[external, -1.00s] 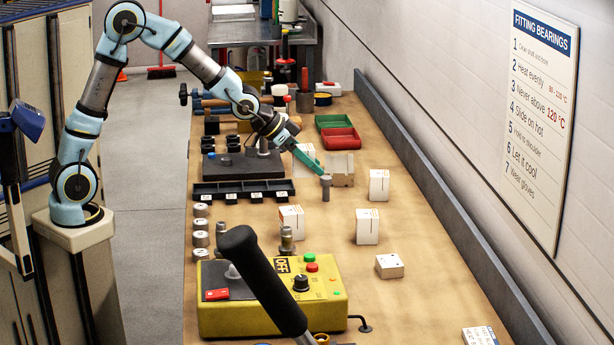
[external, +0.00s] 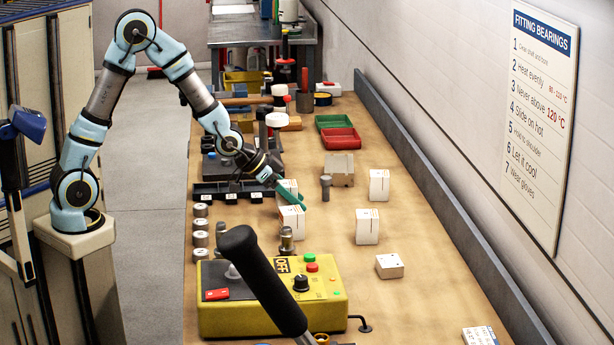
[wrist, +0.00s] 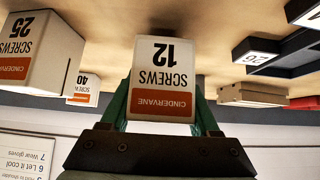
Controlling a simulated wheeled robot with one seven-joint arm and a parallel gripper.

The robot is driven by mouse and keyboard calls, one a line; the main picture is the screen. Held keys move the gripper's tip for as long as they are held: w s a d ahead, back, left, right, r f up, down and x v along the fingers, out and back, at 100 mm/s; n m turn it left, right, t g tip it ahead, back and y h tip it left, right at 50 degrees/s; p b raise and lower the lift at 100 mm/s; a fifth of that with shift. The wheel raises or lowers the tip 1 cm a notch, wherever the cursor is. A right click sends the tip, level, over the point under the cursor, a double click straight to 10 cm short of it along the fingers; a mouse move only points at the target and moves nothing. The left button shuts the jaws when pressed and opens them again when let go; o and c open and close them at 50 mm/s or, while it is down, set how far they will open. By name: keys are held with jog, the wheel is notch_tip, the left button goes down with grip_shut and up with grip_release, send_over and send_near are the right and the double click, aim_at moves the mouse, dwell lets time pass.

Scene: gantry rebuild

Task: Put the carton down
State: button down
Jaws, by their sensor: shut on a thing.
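The carton (wrist: 163,78) is white with an orange band and reads "12 SCREWS". It sits between the green fingers of my gripper (wrist: 162,112) in the wrist view, one finger on each side. In the external view my gripper (external: 290,194) is over the left-middle of the bench, and the carton (external: 288,185) shows partly behind the fingers. It looks upright. I cannot tell whether its base touches the bench (external: 335,255).
A "25 SCREWS" carton (wrist: 42,55) stands close by, seen in the external view (external: 292,222) just in front. A black labelled tray (external: 228,192) is to the left. A grey post (external: 326,188) stands nearby.

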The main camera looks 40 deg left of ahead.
jog(key=shift+f, duration=0.65)
jog(key=shift+f, duration=0.25)
jog(key=shift+c, duration=0.6)
grip_release()
jog(key=shift+r, duration=0.15)
